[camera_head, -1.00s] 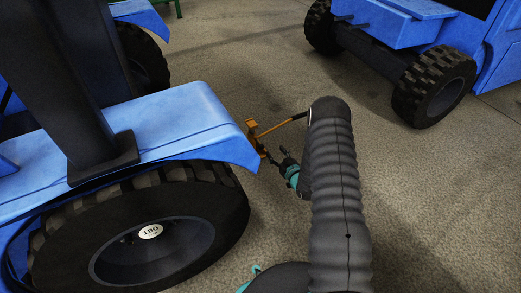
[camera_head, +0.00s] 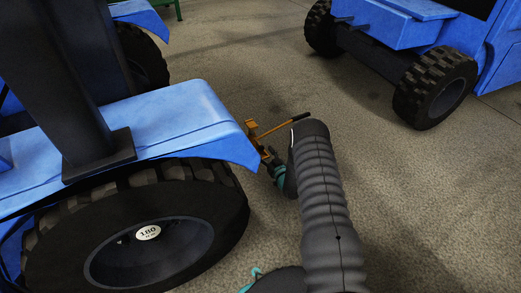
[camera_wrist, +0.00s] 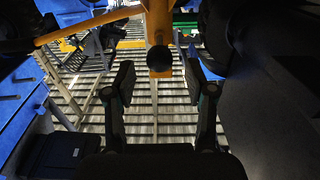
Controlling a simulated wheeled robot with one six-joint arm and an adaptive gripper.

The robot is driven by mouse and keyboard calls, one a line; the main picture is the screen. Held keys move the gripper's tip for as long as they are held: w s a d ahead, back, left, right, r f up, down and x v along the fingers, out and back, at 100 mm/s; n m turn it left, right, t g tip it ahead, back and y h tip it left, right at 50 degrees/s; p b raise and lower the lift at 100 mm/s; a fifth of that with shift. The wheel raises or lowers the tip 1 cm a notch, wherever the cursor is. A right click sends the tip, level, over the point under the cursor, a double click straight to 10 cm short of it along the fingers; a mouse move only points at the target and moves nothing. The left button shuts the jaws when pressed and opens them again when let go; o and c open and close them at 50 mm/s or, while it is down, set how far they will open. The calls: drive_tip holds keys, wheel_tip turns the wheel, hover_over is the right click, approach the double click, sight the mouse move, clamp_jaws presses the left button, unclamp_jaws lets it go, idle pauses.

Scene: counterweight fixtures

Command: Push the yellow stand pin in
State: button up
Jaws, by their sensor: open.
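The yellow-orange stand (camera_head: 252,129) shows beside the blue fender's corner in the head view. Its bar ends in a black grip. In the wrist view its upright post (camera_wrist: 157,22) comes down from the top edge. A dark round knob (camera_wrist: 159,58), which looks like the pin's end, faces the camera on the post. My gripper (camera_wrist: 158,82) is open and empty, with one finger on each side below the knob. I cannot tell whether it touches the knob. In the head view my arm hides most of the gripper, near the stand's lower part.
A blue vehicle fender (camera_head: 190,112) and large black tyre (camera_head: 145,238) stand close left of my arm. Another blue vehicle (camera_head: 400,22) stands at the upper right. Concrete floor (camera_head: 440,190) is clear to the right.

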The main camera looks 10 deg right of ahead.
sight(262, 149)
drive_tip(key=shift+x, duration=1.9)
drive_tip(key=shift+c, duration=0.3)
clamp_jaws()
